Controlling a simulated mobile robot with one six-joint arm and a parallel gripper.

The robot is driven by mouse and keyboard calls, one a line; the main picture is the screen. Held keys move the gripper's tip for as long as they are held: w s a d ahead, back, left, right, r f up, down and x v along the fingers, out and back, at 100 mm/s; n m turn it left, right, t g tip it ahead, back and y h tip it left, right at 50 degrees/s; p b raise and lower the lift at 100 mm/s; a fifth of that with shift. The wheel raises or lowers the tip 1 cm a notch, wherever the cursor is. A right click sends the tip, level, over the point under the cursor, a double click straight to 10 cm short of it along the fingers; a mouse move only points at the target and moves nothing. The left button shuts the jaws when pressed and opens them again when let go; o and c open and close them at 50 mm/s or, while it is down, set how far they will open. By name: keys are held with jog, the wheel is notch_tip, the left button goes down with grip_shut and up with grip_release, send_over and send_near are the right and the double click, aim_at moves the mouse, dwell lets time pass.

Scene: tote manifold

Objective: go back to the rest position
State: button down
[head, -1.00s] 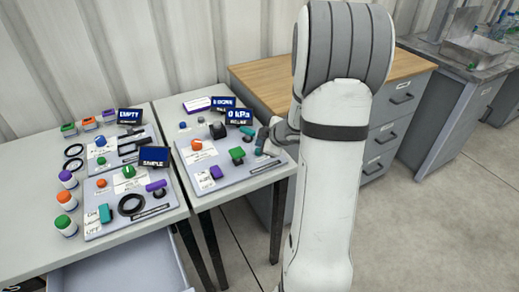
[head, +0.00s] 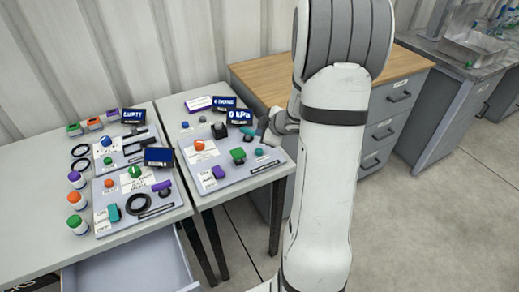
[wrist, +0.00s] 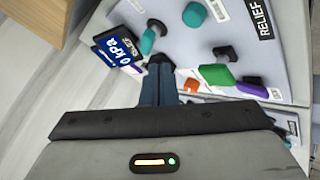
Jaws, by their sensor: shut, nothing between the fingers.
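My gripper (head: 265,130) is at the right edge of the right panel (head: 245,172), partly hidden by my own arm. In the wrist view my gripper's dark blue fingers (wrist: 159,80) are together with nothing between them. They are over the panel's edge, near a display reading 0 kPa (wrist: 122,50). A teal knob (wrist: 147,42), a green handle (wrist: 216,76) and an orange knob (wrist: 191,85) lie beyond the fingers. I cannot tell how far the fingertips are from the panel.
A left table (head: 60,165) carries another panel, several coloured-cap bottles and dark rings. An open drawer (head: 130,262) juts out below it. A wooden-topped cabinet (head: 262,75) stands behind my arm. The floor at right (head: 440,220) is clear.

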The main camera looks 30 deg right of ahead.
jog(key=shift+r, duration=0.1)
dwell(0.3)
jog(key=s+a+r+m+h, duration=0.2)
jog(key=s+r+m+h, duration=0.35)
jog(key=r, duration=0.35)
jog(key=s+a+r+m+g+y, duration=0.1)
jog(key=s+a+m+g, duration=0.2)
jog(key=s+a, duration=0.4)
jog(key=s+a+r+m+g+y, duration=0.1)
jog(key=s+a+m+g+y, duration=0.1)
jog(key=s+a, duration=0.5)
jog(key=s+m+g, duration=0.1)
jog(key=s, duration=0.4)
jog(key=shift+s, duration=0.25)
jog(key=shift+a+r, duration=0.1)
jog(key=shift+r, duration=0.05)
